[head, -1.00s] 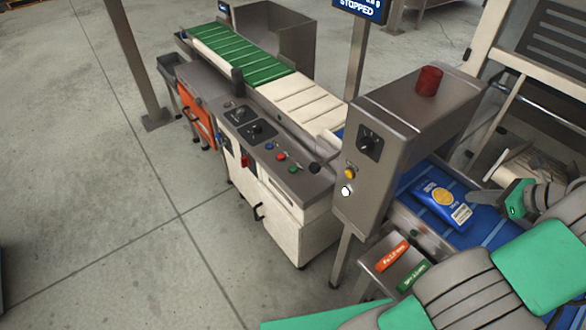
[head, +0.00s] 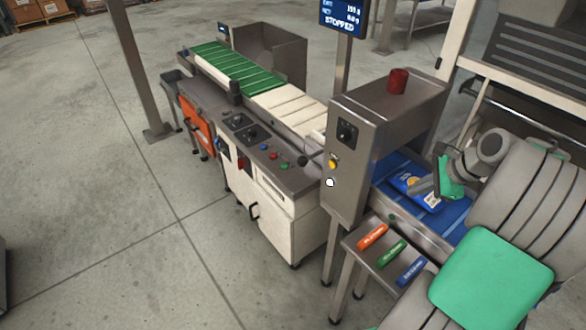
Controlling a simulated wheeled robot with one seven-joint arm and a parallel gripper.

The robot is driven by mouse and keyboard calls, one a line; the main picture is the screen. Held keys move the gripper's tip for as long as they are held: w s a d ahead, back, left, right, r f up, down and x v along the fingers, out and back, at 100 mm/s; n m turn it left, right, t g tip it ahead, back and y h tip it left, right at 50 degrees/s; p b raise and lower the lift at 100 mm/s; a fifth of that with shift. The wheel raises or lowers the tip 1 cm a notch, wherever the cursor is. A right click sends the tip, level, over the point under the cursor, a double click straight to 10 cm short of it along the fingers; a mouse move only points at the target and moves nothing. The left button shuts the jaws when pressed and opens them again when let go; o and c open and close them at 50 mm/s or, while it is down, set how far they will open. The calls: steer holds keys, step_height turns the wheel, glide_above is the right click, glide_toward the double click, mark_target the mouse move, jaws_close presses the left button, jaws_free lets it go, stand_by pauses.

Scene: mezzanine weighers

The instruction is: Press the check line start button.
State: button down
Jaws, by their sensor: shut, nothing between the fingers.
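The control panel (head: 250,131) on the white cabinet carries small blue (head: 263,147), red (head: 273,155) and green (head: 285,165) buttons in a row, near a black ball knob (head: 302,160). Their labels are too small to read. The detector housing (head: 360,135) has a dark dial (head: 346,132), a yellow button (head: 333,164) and a white button (head: 329,182). My gripper (head: 417,188) is shut and empty, right of the housing. It overlaps a blue packet (head: 404,178) on the blue belt; contact cannot be told. The display (head: 341,17) reads STOPPED.
A red lamp (head: 398,80) tops the housing, between my gripper and the panel. A small shelf (head: 355,245) holds orange, green and blue sticks. A post (head: 136,70) stands at left. Concrete floor in front is clear.

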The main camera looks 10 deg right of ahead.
steer(key=s+a+r+n+g+h+p, duration=0.1)
steer(key=a+r+n, duration=0.1)
steer(key=a+n, duration=0.6)
steer(key=s+a+r+n+g+h, duration=0.15)
steer(key=a+n, duration=0.25)
steer(key=a, duration=0.8)
steer(key=s+a+n+h, duration=0.1)
steer(key=s+a+n, duration=0.6)
steer(key=s+n, duration=0.1)
steer(key=shift+s+f+n, duration=0.15)
steer(key=shift+n, duration=0.65)
steer(key=shift+s, duration=0.1)
